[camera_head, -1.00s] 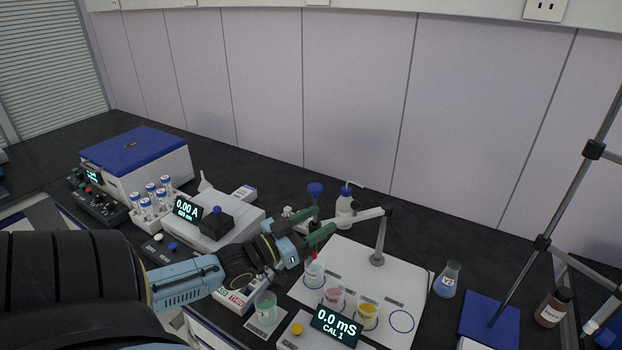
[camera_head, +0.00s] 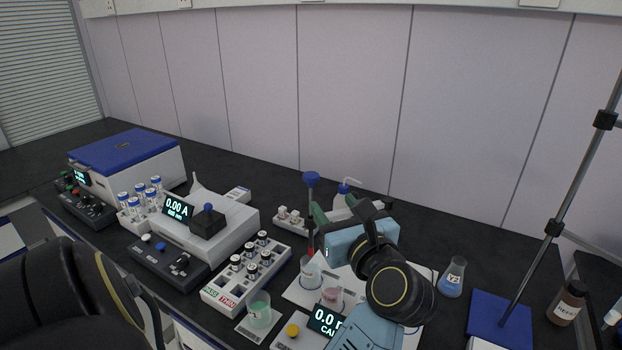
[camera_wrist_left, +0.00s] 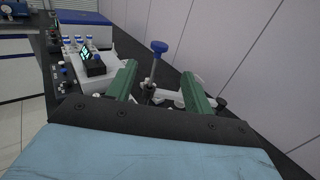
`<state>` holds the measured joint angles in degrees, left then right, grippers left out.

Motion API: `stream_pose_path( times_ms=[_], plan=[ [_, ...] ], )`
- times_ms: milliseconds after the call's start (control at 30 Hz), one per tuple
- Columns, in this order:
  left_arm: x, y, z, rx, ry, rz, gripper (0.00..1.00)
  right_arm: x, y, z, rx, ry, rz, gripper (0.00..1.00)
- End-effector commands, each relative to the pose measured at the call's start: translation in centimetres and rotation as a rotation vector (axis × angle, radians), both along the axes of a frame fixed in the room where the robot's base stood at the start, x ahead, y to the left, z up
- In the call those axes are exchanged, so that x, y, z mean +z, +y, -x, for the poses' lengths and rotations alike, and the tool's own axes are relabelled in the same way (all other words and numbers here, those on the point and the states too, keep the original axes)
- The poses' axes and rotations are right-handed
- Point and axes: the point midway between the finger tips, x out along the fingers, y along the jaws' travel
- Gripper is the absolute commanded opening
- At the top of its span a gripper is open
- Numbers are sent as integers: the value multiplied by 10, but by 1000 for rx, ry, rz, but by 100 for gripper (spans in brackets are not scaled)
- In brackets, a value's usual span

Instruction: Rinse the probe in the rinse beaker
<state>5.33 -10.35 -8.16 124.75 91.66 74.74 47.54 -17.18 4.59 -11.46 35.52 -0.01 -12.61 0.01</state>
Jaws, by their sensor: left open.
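The probe (camera_head: 311,181) has a blue cap and a thin upright shaft. It stands above a clear beaker (camera_head: 311,272) on a white plate; I take this for the rinse beaker, but its label is too small to read. I cannot tell whether the tip is inside it. My left gripper (camera_head: 322,217) is open beside the shaft, its green fingers pointing towards it. In the left wrist view, the probe (camera_wrist_left: 158,48) shows between the spread green fingers (camera_wrist_left: 160,80), with gaps on both sides. My right gripper is not in view.
A pink beaker (camera_head: 332,296) stands beside the clear one, and a green beaker (camera_head: 259,311) stands in front. A vial rack (camera_head: 246,278) and a photometer (camera_head: 205,228) are left. A blue flask (camera_head: 453,276) and a stand (camera_head: 553,228) are right.

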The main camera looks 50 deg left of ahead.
Motion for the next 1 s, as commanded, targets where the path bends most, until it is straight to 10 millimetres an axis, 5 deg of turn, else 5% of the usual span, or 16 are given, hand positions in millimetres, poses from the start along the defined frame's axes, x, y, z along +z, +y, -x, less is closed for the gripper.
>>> stream_pose_path(
  times_ms=[500, 1000],
  plan=[
    [3, 95, -36, 3, 4, -11, 52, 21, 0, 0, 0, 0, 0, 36],
    [1, 116, -45, 2, 4, -8, 52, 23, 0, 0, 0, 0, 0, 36]
  ],
)
